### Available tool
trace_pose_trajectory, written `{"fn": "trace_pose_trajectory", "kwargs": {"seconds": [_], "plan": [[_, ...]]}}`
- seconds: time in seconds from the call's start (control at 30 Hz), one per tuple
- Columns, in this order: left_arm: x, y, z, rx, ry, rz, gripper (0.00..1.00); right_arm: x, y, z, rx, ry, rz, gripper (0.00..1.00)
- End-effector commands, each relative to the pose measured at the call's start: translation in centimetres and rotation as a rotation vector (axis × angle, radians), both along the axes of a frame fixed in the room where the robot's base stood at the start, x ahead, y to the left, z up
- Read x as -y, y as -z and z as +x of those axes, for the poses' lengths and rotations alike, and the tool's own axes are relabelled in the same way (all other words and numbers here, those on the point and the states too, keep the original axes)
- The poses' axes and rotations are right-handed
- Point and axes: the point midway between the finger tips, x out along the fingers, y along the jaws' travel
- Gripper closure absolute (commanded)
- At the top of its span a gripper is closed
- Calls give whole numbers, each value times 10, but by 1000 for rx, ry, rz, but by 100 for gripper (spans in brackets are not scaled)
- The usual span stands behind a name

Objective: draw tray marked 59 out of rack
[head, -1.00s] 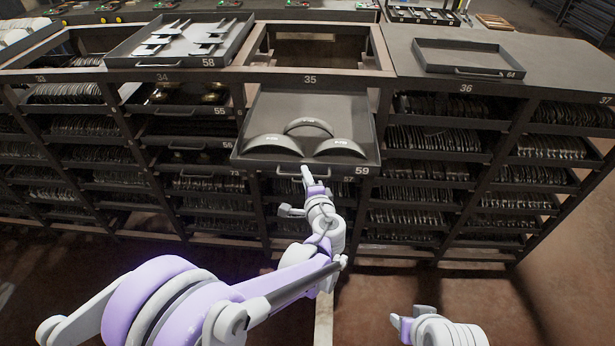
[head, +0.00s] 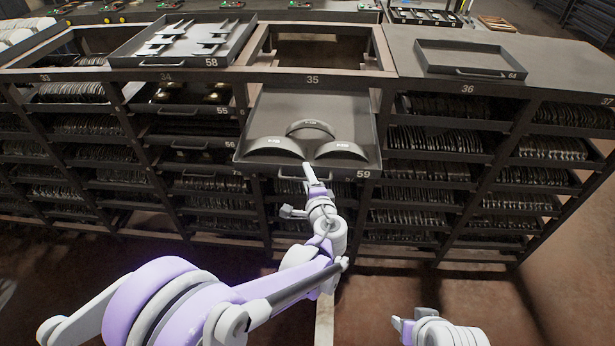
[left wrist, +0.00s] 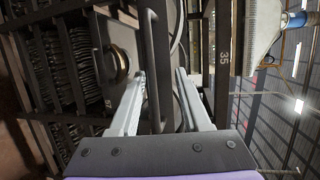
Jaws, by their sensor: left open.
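The tray marked 59 (head: 350,110) juts out of the rack towards me below number 35, with three curved brake shoes (head: 312,130) in it. Its bar handle (head: 285,176) is on the front wall. My left gripper (head: 306,166) is at this handle, near the middle of the tray front. In the left wrist view, the open fingers (left wrist: 160,78) stand on either side of the handle bar (left wrist: 153,60), with gaps visible. My right gripper (head: 402,326) is low in the head view, away from the rack; its jaw state is unclear.
Tray 58 (head: 124,58) with metal parts and empty tray 64 (head: 424,66) sit on top of the rack (head: 575,62). Packed shelves flank the column. The floor (head: 420,290) in front is clear.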

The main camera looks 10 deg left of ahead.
Motion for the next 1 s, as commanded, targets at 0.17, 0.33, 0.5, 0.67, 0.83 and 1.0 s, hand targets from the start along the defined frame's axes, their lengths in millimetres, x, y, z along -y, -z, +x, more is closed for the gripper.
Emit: {"fn": "trace_pose_trajectory", "kwargs": {"seconds": [0.17,0.33,0.5,0.67,0.83,1.0], "plan": [[8,-3,-20,0,4,-1,53,0,3,-1,-2,0,0,50],[19,-10,-53,0,5,-1,53,0,7,-2,-5,0,0,50],[29,-16,-81,0,4,-1,53,0,10,-3,-6,0,0,50],[34,-19,-96,0,2,0,53,0,11,-3,-7,0,0,50],[35,-20,-100,0,0,0,53,0,11,-4,-7,0,0,50],[35,-20,-99,0,0,0,53,0,11,-3,-7,0,0,50]]}}
